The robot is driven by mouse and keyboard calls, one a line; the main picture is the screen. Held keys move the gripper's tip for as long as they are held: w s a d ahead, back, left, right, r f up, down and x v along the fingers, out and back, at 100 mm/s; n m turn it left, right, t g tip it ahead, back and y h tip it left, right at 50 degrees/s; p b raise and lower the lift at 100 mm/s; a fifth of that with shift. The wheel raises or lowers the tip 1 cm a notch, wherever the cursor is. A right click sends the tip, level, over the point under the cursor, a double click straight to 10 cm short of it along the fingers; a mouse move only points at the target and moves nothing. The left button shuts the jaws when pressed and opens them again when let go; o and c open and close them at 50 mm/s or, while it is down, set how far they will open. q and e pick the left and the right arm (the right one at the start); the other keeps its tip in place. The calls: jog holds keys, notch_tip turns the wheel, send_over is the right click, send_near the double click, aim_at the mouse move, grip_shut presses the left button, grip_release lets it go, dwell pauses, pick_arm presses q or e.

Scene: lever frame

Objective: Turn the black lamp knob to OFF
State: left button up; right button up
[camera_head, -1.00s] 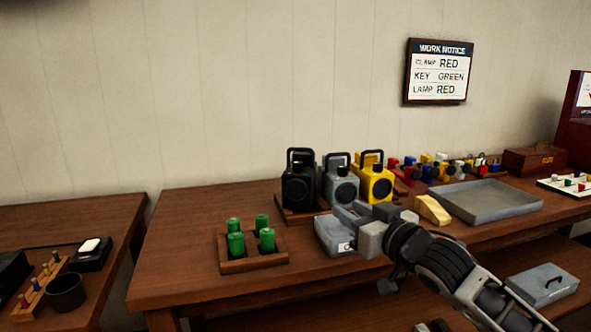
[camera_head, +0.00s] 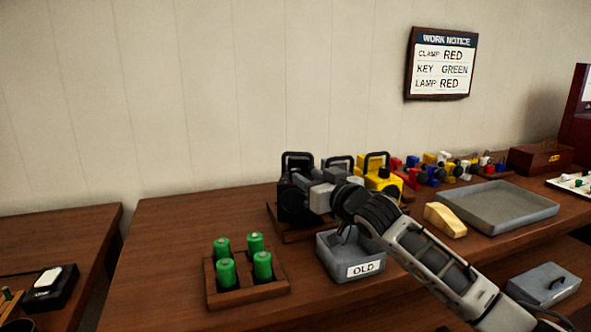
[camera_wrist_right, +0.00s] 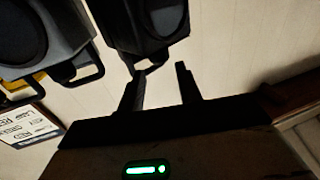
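The black lamp (camera_head: 293,204) stands on a wooden base at the left of a row of three lamps. My right gripper (camera_head: 298,181) is in front of its upper part and hides much of its face. In the right wrist view, which is upside down, the black lamp (camera_wrist_right: 147,25) is at the top. There the right gripper (camera_wrist_right: 161,75) has its two fingers apart with nothing between them. One fingertip is close to the lamp's handle; I cannot tell whether they touch. The knob and its setting cannot be made out. My left gripper is not in view.
A grey lamp (camera_head: 338,162) and a yellow lamp (camera_head: 378,169) stand right of the black one. A grey bin marked OLD (camera_head: 365,268) and a wooden holder (camera_head: 250,293) with green cells are in front. The wall notice (camera_head: 441,64) reads lamp RED.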

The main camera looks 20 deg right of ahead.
aim_at(295, 169)
jog(key=shift+x, duration=3.1)
jog(key=c, duration=0.7)
